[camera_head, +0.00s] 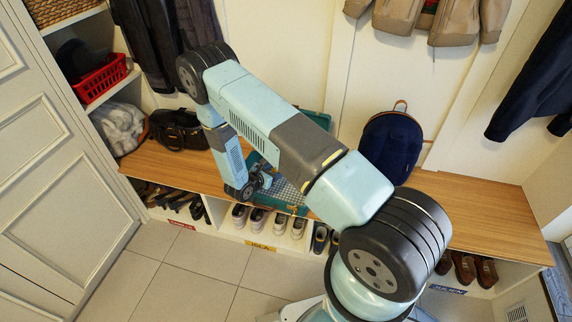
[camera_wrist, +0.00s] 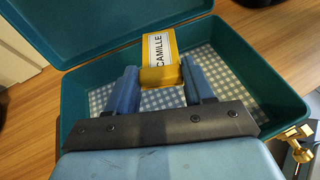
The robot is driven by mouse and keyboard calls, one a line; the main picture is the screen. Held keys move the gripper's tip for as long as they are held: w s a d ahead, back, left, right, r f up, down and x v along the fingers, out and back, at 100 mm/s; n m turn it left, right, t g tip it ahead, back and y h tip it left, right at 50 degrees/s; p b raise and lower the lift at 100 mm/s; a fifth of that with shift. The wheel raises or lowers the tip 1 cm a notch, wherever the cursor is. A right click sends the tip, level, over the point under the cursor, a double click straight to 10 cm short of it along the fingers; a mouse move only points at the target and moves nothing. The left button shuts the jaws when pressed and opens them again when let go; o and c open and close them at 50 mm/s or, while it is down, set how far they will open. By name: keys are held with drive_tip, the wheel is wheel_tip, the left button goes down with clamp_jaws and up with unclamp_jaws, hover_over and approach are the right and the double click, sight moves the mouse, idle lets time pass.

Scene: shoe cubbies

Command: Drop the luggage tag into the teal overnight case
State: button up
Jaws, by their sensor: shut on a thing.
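The luggage tag (camera_wrist: 160,58) is yellow with a white label reading "CAMILLE". My gripper (camera_wrist: 164,84) is shut on it, with one blue finger on each side. In the wrist view the tag is held over the opening of the teal overnight case (camera_wrist: 283,85). The case is open, with its lid tilted back and a checked grey-and-white lining showing. In the head view the case (camera_head: 290,207) sits on the wooden bench, largely hidden behind my arm, and my gripper (camera_head: 264,181) is at its left part. The tag cannot be made out there.
A black handbag (camera_head: 178,130) stands on the bench left of the case, and a navy backpack (camera_head: 390,143) stands to the right. Shoes fill the cubbies below. A red basket (camera_head: 100,78) sits on a left shelf. A brass clasp (camera_wrist: 292,138) sticks out at the case's edge.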

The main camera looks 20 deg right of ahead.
drive_tip(key=shift+f, duration=1.65)
drive_tip(key=o, duration=1.1)
drive_tip(key=v, duration=1.3)
drive_tip(key=shift+s+a, duration=0.25)
drive_tip(key=shift+s, duration=0.05)
